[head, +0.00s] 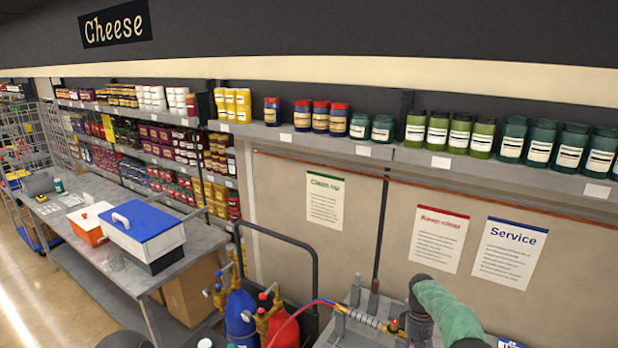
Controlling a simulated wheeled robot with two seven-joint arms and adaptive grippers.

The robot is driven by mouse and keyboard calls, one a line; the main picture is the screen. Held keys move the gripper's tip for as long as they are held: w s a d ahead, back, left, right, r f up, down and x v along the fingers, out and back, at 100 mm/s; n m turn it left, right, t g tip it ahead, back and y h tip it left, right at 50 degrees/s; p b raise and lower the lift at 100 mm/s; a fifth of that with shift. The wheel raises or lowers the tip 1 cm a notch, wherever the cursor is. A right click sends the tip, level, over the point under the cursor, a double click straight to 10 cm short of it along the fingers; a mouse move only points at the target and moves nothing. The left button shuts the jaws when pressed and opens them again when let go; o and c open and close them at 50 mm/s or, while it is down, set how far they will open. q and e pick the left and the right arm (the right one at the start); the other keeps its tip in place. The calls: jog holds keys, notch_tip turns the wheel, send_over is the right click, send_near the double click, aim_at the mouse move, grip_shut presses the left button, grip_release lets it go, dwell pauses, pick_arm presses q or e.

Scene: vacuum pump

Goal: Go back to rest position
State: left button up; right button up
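Neither of my grippers shows in the head view, so whether they are open or shut is hidden. At the bottom centre-right, a grey bench or machine top (338,337) carries upright metal fittings (355,290). A coiled metal hose piece (364,319) leads to a small brass and red valve (395,326). A green, curved, thick part with a dark end (448,312) rises beside the valve; I cannot tell what it belongs to. A red hose (290,322) runs left from the fittings. The lower edge of the picture cuts this equipment off.
A blue cylinder (241,318) and a red cylinder (282,328) stand by a black cart handle (314,262). A grey table (90,243) at left holds a blue-lidded white cooler (146,236). Shelves of jars (390,152) line the wall above posters (440,238). Floor (25,290) shows at lower left.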

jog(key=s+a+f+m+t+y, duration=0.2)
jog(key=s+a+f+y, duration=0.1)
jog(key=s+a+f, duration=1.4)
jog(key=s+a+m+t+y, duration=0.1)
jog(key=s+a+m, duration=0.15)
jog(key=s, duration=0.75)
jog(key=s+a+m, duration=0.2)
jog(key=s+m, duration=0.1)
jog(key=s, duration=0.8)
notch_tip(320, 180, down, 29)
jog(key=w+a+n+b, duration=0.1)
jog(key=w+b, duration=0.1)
jog(key=b, duration=2.8)
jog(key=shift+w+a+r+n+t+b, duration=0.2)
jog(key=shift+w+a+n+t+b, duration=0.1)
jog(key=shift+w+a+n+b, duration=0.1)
